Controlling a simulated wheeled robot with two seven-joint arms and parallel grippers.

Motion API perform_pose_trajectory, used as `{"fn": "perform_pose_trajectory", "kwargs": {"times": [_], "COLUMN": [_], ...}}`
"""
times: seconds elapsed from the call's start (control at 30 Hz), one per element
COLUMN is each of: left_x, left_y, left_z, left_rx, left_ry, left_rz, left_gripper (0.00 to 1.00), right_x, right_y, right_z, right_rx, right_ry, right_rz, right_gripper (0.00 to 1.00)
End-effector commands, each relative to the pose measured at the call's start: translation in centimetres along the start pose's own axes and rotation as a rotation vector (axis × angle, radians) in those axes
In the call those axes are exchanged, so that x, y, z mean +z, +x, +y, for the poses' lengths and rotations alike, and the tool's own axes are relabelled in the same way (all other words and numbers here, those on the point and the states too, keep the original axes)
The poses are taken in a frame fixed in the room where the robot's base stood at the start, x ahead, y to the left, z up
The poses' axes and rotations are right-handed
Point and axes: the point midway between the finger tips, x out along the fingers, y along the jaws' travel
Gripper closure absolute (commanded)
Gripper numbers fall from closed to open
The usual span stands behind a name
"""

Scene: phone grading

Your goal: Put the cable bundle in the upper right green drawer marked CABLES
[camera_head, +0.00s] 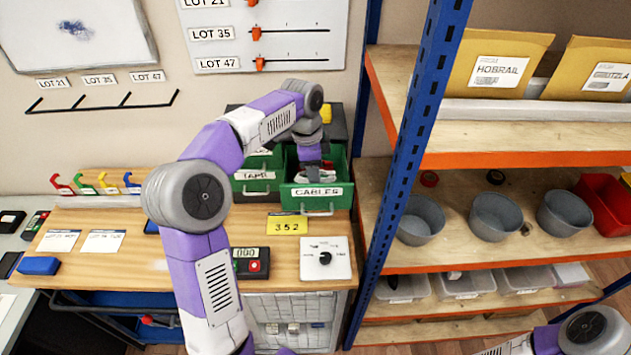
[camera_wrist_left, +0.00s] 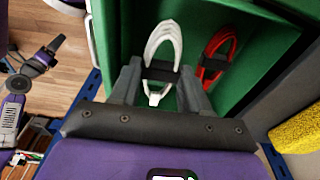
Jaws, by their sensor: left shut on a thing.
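The cable bundle (camera_wrist_left: 163,42) is a white looped cable with a dark band around it. It lies between the fingers of my left gripper (camera_wrist_left: 158,92), which is shut on it. The open green drawer marked CABLES (camera_head: 317,197) is at the upper right of the drawer block. My left gripper (camera_head: 310,165) reaches down into this drawer from above, and the white bundle shows low inside it in the head view (camera_head: 304,178). My right arm shows at the lower right of the head view and small in the left wrist view; its jaws cannot be made out.
A red cable bundle (camera_wrist_left: 218,55) with a dark band lies in the same drawer beside the white one. A green drawer marked TAPE (camera_head: 256,176) is to the left. A blue shelf post (camera_head: 410,130) stands close on the right. A yellow 352 card (camera_head: 287,225) lies in front.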

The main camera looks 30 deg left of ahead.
Motion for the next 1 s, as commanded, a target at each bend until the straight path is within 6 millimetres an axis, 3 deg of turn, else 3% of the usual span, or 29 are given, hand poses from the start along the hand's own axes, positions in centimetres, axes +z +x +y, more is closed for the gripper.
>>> {"fn": "perform_pose_trajectory", "kwargs": {"times": [0.37,0.73,0.77,0.8,1.0], "left_x": [0.5,0.5,0.5,0.5,0.5], "left_y": [4.1,4.6,4.5,4.5,4.5], "left_z": [0.0,0.0,0.0,0.0,0.0], "left_rx": [0.002,0.001,0.001,0.000,0.000], "left_ry": [-0.001,0.000,0.000,0.000,0.000], "left_rz": [0.000,0.001,0.001,0.001,0.001], "left_gripper": [0.84,0.84,0.51,0.45,0.44], "right_x": [-0.1,-0.1,-0.1,-0.1,-0.1], "right_y": [0.7,0.8,0.8,0.8,0.8], "right_z": [0.2,0.3,0.3,0.3,0.3], "right_rx": [0.000,0.000,0.000,0.000,0.000], "right_ry": [0.000,0.000,0.000,0.000,0.000], "right_rz": [0.002,0.002,0.002,0.001,0.002], "right_gripper": [0.24,0.24,0.24,0.24,0.24]}}
